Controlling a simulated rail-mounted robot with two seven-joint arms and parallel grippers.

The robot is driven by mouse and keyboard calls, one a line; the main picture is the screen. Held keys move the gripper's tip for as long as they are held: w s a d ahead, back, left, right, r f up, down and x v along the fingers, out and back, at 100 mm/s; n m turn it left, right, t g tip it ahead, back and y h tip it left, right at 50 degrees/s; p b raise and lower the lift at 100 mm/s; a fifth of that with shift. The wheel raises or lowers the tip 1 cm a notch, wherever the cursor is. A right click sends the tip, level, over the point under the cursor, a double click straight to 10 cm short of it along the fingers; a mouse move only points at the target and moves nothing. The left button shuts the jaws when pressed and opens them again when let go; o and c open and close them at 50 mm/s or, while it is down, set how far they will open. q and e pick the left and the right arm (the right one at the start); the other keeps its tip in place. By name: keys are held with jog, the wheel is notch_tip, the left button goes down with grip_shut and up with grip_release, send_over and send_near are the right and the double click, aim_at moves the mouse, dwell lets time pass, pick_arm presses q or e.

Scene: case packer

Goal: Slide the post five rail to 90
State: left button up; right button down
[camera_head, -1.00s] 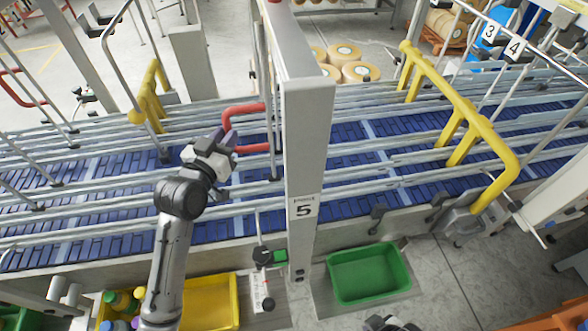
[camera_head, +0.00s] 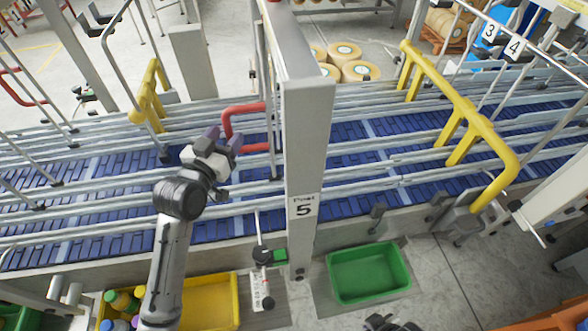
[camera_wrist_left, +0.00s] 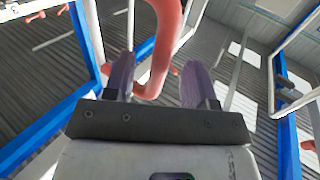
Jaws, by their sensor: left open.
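Post five is the grey upright (camera_head: 308,130) with a "Post 5" label (camera_head: 304,206). A red bent handle (camera_head: 228,122) stands just left of it over the blue conveyor. My left gripper (camera_head: 225,139) is open, its purple fingers just left of and at the handle. In the left wrist view the red handle (camera_wrist_left: 160,50) runs down between the two spread fingers (camera_wrist_left: 160,82); I cannot tell whether it touches either one. A white scale strip (camera_head: 262,291) with a black knob (camera_head: 262,254) and a green block (camera_head: 281,256) sits at the post's foot; its numbers are unreadable.
Long grey guide rails (camera_head: 100,175) run along the blue conveyor (camera_head: 350,203). A yellow guard bar (camera_head: 440,88) stands at right. A green bin (camera_head: 368,272) and a yellow bin (camera_head: 212,300) lie in front. The post blocks part of the view.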

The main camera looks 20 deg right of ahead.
pick_arm(q)
jog(key=shift+p+v, duration=1.1)
jog(key=shift+v, duration=1.2)
jog(key=shift+p+v, duration=0.4)
jog(key=shift+v, duration=0.75)
jog(key=shift+w, duration=0.1)
